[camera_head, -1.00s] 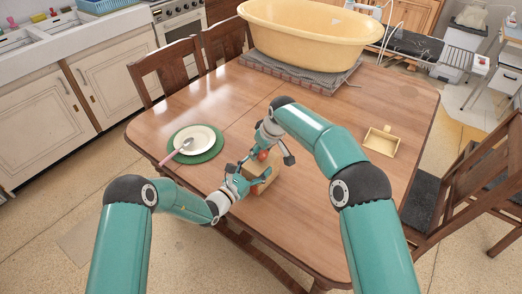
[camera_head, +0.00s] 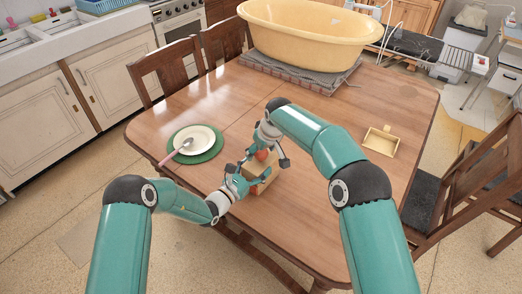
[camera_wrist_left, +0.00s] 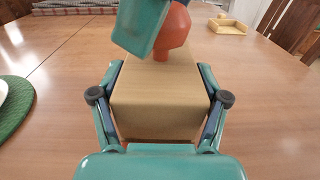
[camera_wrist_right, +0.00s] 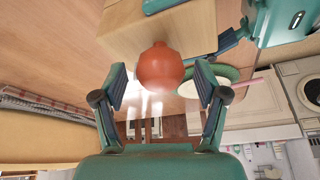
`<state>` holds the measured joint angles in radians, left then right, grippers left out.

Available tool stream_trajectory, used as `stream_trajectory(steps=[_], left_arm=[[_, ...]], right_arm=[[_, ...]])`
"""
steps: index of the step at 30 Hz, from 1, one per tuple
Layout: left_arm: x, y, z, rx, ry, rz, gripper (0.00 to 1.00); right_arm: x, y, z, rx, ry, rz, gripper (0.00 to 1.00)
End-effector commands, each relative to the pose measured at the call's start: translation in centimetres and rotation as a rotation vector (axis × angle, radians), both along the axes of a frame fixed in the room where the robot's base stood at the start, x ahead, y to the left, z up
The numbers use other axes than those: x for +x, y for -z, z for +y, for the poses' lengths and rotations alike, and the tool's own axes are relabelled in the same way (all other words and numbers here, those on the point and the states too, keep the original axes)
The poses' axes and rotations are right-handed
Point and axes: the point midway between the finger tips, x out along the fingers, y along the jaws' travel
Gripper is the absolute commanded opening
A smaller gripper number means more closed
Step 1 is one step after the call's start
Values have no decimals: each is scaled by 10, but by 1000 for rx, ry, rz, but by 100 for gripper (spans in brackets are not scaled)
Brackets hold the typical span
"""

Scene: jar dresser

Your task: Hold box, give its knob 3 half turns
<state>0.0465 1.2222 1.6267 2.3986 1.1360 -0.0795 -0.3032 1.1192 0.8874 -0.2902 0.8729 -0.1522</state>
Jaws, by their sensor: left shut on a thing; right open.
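The light wooden box (camera_head: 266,170) is near the table's front edge. My left gripper (camera_head: 258,181) is shut on its sides; in the left wrist view the box (camera_wrist_left: 160,105) sits between both fingers (camera_wrist_left: 160,100). An orange-red knob (camera_head: 261,155) stands on top of the box; it also shows in the left wrist view (camera_wrist_left: 174,30), partly hidden by my right gripper. My right gripper (camera_head: 264,157) is open above the box. In the right wrist view the knob (camera_wrist_right: 160,68) lies between its open fingertips (camera_wrist_right: 161,80), with a gap on both sides.
A plate (camera_head: 193,139) with a spoon on a green mat lies to the left. A small wooden tray (camera_head: 381,143) lies to the right. A large yellow tub (camera_head: 300,38) stands at the back on a grey mat. The table between is clear.

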Motion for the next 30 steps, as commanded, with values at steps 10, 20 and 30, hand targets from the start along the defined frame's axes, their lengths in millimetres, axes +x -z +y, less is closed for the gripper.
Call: stream_trajectory(steps=[10,20,30], left_arm=[[0,0,0,-1,0,1,19],[0,0,0,-1,0,1,19],[0,0,0,-1,0,1,19]], right_arm=[[-12,-39,-8,0,-1,-3,72],[-32,-95,-21,0,0,-2,72],[-38,-109,-24,0,0,1,72]])
